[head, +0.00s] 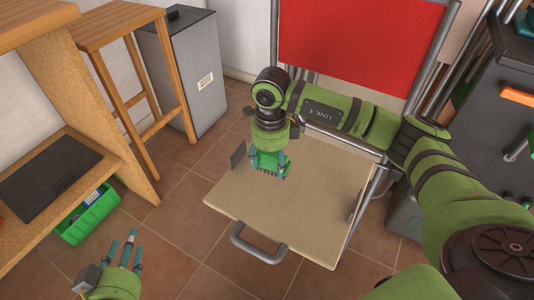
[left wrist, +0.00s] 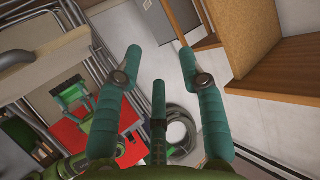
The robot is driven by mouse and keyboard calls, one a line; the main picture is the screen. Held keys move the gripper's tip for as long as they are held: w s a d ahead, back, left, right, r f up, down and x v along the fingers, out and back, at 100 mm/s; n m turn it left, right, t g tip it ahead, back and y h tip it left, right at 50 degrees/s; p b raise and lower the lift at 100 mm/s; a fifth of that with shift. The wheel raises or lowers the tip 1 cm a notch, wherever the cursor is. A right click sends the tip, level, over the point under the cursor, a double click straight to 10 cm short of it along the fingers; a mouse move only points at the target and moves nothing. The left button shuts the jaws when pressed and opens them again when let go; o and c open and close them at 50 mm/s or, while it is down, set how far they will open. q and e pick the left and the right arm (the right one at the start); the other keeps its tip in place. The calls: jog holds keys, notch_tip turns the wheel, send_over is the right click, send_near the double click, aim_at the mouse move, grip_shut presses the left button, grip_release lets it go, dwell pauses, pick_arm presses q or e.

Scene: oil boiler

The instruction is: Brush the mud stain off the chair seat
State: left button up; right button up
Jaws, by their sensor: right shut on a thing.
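The chair seat (head: 310,220) is a flat beige panel in a metal frame, with a red backrest (head: 360,40) behind it. My right gripper (head: 269,160) points down over the seat's back left part, shut on a green brush (head: 268,164). The brush is at the seat surface; I cannot tell whether its bristles touch it. I see no mud stain on the bare part of the seat; the area under the brush and gripper is hidden. My left gripper (head: 128,248) is open and empty, low at the left, apart from the chair. Its spread fingers show in the left wrist view (left wrist: 158,65).
A metal handle (head: 258,246) sticks out at the seat's front edge. A wooden desk (head: 60,160) with a green bin (head: 90,215) stands left. A wooden stool (head: 125,80) and a grey cabinet (head: 185,70) stand behind. Tiled floor lies clear between desk and chair.

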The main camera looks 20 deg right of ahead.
jog(key=shift+r, duration=0.45)
jog(key=shift+r+p, duration=0.45)
jog(key=shift+p, duration=0.1)
jog(key=shift+r, duration=0.4)
pick_arm(q)
jog(key=s+a+f+n+g+y, duration=0.1)
jog(key=s+a+f+g+y, duration=0.1)
jog(key=s+a+f+g, duration=0.3)
jog(key=shift+s+a+f+g+p, duration=0.2)
jog(key=shift+s+f+g+p, duration=0.25)
jog(key=shift+s+f+g, duration=1.05)
pick_arm(e)
jog(key=shift+r, duration=0.3)
pick_arm(q)
jog(key=shift+s+f+t, duration=0.4)
jog(key=shift+s+t, duration=0.1)
